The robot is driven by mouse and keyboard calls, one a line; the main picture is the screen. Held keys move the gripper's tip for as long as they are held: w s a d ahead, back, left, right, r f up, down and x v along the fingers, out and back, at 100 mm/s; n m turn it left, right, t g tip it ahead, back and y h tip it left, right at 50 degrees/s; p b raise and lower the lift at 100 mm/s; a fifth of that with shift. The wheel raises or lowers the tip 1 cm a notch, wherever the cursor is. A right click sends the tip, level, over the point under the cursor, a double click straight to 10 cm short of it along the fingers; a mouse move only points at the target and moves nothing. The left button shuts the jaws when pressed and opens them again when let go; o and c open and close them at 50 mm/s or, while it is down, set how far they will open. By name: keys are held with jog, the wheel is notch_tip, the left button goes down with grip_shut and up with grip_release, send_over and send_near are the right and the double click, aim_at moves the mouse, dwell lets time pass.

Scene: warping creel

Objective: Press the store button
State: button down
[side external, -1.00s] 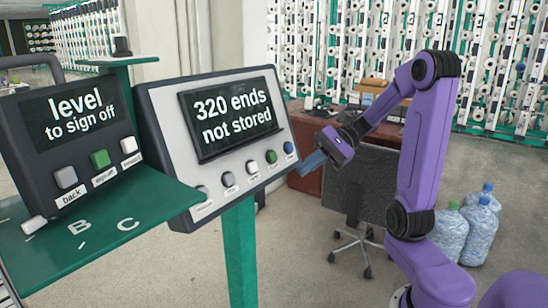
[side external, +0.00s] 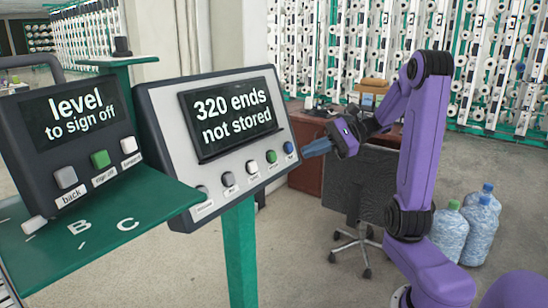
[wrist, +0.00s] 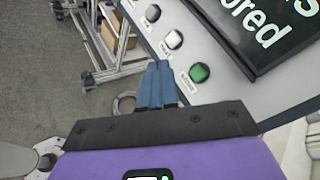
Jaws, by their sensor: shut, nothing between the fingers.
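The grey panel (side external: 158,98) has a screen (side external: 230,112) reading "320 ends not stored". The labels are too small to read surely, so I cannot tell which is store. In the wrist view the fingertips (wrist: 160,66) lie beside the green button (wrist: 199,72); the blue button is not visible there.
A second console (side external: 75,118) stands at left above a green shelf (side external: 120,215). A desk (side external: 308,172), an office chair (side external: 362,190) and water bottles (side external: 470,225) are behind and right. A rack of bobbins fills the back.

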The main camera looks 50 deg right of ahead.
jog(key=w+f, duration=0.2)
jog(key=w, duration=0.5)
jog(key=shift+w+f, duration=0.25)
jog(key=shift+f, duration=0.15)
jog(key=shift+w, duration=0.1)
dwell(1.7)
jog(key=shift+w+f, duration=0.15)
jog(key=shift+w, duration=0.15)
jog(key=shift+w+f, duration=0.15)
jog(key=shift+w, duration=0.3)
dwell(0.8)
jog(key=shift+s, duration=0.15)
jog(key=shift+s+r, duration=0.3)
jog(key=shift+s, duration=0.4)
jog(key=shift+s+r, duration=0.3)
jog(key=shift+s, duration=0.5)
jog(key=shift+s+r, duration=0.3)
jog(key=shift+s, duration=0.45)
jog(key=shift+s+r, duration=0.3)
jog(key=shift+s, duration=0.5)
